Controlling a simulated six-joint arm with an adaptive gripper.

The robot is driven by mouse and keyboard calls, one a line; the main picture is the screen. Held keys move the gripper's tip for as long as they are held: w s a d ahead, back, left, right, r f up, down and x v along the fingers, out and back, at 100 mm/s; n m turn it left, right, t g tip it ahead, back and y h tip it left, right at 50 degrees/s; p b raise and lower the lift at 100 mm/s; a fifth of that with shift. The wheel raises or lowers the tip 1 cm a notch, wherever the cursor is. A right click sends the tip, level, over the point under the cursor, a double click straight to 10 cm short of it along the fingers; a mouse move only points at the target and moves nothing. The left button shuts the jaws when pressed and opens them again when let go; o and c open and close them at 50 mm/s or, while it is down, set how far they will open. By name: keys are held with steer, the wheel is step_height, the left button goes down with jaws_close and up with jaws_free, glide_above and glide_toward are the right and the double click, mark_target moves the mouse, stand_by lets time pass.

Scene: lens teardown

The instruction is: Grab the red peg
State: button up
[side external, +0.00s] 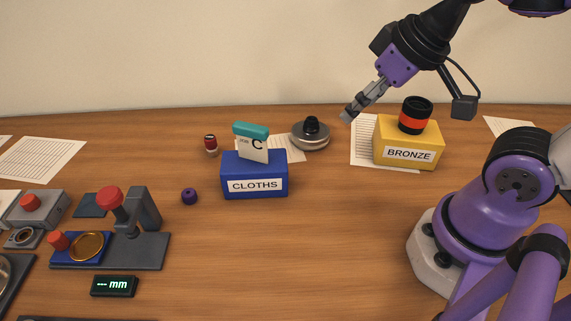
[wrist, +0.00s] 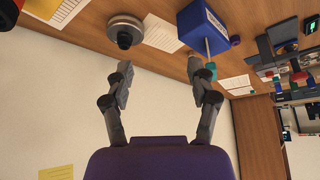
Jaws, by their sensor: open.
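Several red parts show in the side view, and I cannot tell for sure which is the red peg. A short red cylinder (side external: 58,240) stands on a blue plate at the lower left, beside a gold ring (side external: 87,246). My gripper (side external: 347,115) is high at the back right, left of the yellow box and far from both red parts. In the wrist view its two fingers (wrist: 160,70) are spread with nothing between them.
A red-knobbed press (side external: 130,215) stands by the plate. The blue CLOTHS box (side external: 254,178) holds a card and teal item. A grey-black disc (side external: 310,135) lies behind it. The yellow BRONZE box (side external: 408,152) carries a black-and-orange cylinder. The front middle table is clear.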

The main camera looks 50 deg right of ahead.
steer(key=w+a+n+y, duration=0.1)
steer(key=w+a+n, duration=0.1)
steer(key=w, duration=0.7)
steer(key=n+y, duration=0.2)
steer(key=n, duration=0.2)
glide_toward(213, 138)
steer(key=shift+n+g, duration=0.3)
steer(key=x, duration=0.5)
steer(key=shift+w+d+f, duration=0.1)
steer(key=shift+w, duration=0.15)
steer(key=shift+x, duration=3.05)
steer(key=shift+w, duration=0.1)
jaws_close()
